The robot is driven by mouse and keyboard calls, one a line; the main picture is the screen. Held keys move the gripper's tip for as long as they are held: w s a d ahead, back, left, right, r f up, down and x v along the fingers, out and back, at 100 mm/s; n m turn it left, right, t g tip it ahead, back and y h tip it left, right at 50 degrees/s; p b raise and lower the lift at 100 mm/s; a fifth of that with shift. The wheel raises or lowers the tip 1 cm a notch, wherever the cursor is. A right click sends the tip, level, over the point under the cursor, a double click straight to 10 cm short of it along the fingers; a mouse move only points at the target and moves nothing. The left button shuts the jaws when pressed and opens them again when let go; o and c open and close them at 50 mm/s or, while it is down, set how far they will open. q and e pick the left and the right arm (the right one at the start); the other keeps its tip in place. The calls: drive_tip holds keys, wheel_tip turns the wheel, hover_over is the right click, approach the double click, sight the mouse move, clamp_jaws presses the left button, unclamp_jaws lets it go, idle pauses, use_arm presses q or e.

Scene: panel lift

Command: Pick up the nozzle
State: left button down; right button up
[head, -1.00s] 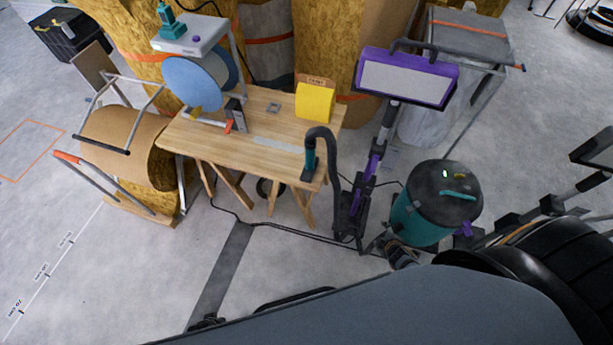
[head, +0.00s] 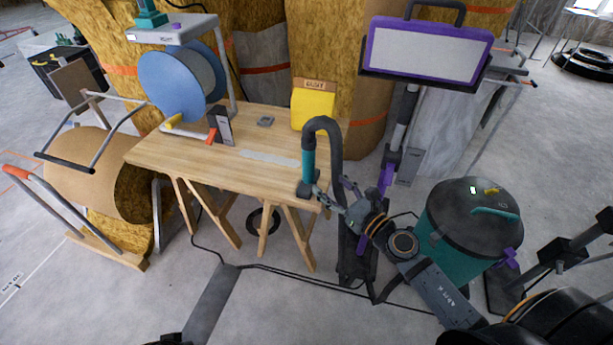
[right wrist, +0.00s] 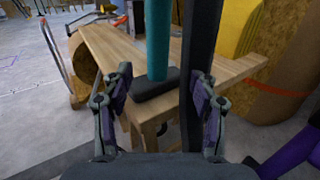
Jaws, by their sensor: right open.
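The nozzle (head: 308,158) is a teal tube with a flat dark foot, joined at its top to a black hose that arches over to the right. It stands upright at the right end of the wooden table. My right gripper (head: 333,192) is beside its lower part in the head view, just right of the table edge. In the right wrist view the nozzle (right wrist: 158,45) shows between the two spread fingers of the right gripper (right wrist: 160,85), seemingly ahead of them. I see no grip on it. My left gripper is not in view.
A teal vacuum drum (head: 455,220) stands right of my arm. A purple-framed lamp panel (head: 425,50) rises behind. Cables lie on the floor.

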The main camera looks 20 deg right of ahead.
sight(313, 170)
drive_tip(key=x, duration=0.2)
drive_tip(key=shift+w+a+r, duration=0.15)
drive_tip(key=shift+w, duration=0.1)
drive_tip(key=shift+w+a, duration=0.15)
drive_tip(key=shift+w, duration=0.15)
drive_tip(key=shift+w+p, duration=0.15)
drive_tip(key=shift+p, duration=0.2)
drive_tip(key=x, duration=0.4)
drive_tip(key=shift+a+r+p, duration=0.15)
drive_tip(key=shift+r+p, duration=0.05)
drive_tip(key=shift+p, duration=0.1)
drive_tip(key=shift+w+a, duration=0.15)
drive_tip(key=shift+w, duration=0.25)
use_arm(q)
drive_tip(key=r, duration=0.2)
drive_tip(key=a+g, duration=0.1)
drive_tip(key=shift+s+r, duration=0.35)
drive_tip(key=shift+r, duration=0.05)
use_arm(e)
drive_tip(key=shift+c, duration=0.5)
clamp_jaws()
